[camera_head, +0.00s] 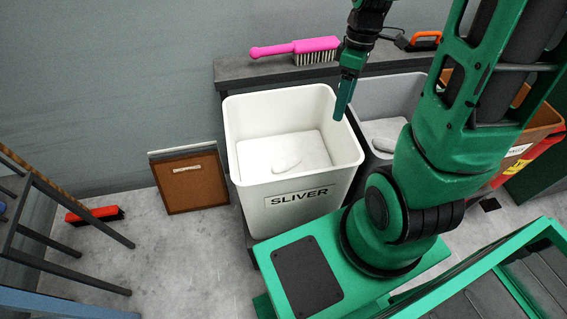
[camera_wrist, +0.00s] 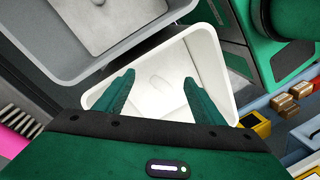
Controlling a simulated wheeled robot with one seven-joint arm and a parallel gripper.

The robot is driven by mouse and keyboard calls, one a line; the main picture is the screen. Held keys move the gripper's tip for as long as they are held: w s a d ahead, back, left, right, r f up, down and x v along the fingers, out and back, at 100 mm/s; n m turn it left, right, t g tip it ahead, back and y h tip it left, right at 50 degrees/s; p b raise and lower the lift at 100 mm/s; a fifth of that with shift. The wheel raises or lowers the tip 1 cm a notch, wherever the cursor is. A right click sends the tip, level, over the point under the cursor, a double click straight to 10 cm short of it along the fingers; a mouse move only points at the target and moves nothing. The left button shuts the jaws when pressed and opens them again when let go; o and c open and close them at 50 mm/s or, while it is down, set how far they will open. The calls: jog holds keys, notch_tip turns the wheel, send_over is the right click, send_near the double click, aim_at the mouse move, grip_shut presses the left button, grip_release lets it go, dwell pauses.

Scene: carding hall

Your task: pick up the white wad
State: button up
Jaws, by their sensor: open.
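The white wad (camera_head: 287,163) is a small elongated lump. My gripper (camera_head: 343,112) is open and empty, pointing down above the right side of the white bin's rim. In the wrist view its two green fingers (camera_wrist: 160,78) are spread apart over the bin (camera_wrist: 207,66).
A grey bin (camera_head: 392,88) with a pale lump (camera_head: 383,144) inside stands right of the white bin. A dark shelf (camera_head: 240,73) behind carries a pink brush (camera_head: 300,48). A framed brown board (camera_head: 192,183) leans on the wall; a red brush (camera_head: 95,215) lies on the floor.

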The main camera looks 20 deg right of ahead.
jog(key=w+a+f+n+y, duration=0.1)
jog(key=w+a+f+n, duration=0.35)
jog(key=f+n, duration=0.2)
jog(key=n+g+y, duration=0.1)
jog(key=n, duration=0.4)
send_near(288, 157)
jog(key=shift+n+y, duration=0.3)
jog(key=shift+n, duration=0.25)
jog(key=x, duration=0.4)
jog(key=shift+w+d+f, duration=0.25)
jog(key=shift+w+d, duration=0.05)
jog(key=shift+s+x, duration=0.15)
jog(key=shift+x, duration=1.3)
jog(key=shift+s+x, duration=0.1)
jog(key=shift+x, duration=1.4)
jog(key=shift+r, duration=0.1)
jog(key=c, duration=1.2)
